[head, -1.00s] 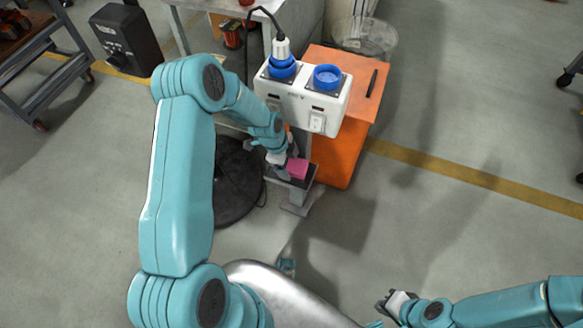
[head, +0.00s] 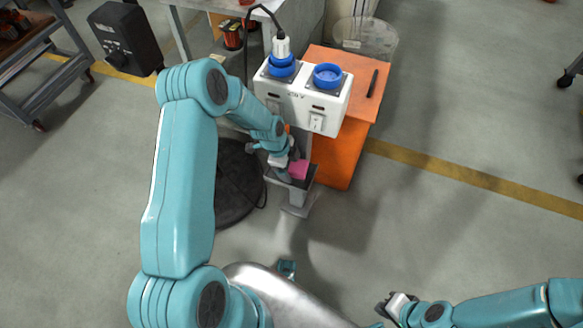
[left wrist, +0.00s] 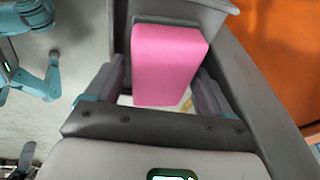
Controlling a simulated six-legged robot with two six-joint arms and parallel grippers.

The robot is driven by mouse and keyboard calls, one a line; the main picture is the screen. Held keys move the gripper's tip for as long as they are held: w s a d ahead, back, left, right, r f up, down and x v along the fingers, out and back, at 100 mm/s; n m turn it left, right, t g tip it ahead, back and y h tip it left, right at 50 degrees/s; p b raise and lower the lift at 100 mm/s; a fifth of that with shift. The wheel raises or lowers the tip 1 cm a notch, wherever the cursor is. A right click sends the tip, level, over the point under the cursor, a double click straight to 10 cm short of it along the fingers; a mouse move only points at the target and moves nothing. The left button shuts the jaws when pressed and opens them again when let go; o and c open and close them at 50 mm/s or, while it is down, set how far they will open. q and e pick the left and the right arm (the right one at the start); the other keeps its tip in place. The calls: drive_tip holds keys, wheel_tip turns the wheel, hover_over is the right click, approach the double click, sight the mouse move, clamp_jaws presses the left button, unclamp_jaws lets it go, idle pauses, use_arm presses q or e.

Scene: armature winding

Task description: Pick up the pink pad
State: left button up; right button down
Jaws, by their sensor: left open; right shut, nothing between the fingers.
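The pink pad (head: 299,170) is a small block in a grey tray (head: 307,183) on a stand below the white socket box. In the left wrist view the pad (left wrist: 168,62) lies between the two fingers of my left gripper (left wrist: 160,80), one on each side. The left gripper (head: 288,161) is open; I cannot tell whether a finger touches the pad. In the head view the gripper partly hides the pad and tray. My right gripper (head: 391,304) is shut and empty at the lower right, far from the pad.
The white box (head: 305,103) with two blue sockets stands just behind the tray; a plug with a black cable is in its left socket. An orange cabinet (head: 338,159) is to the right. A round black base (head: 232,185) is at left.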

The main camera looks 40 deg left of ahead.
idle(0.3)
use_arm(q)
drive_tip(key=c, duration=0.8)
drive_tip(key=shift+o, duration=0.2)
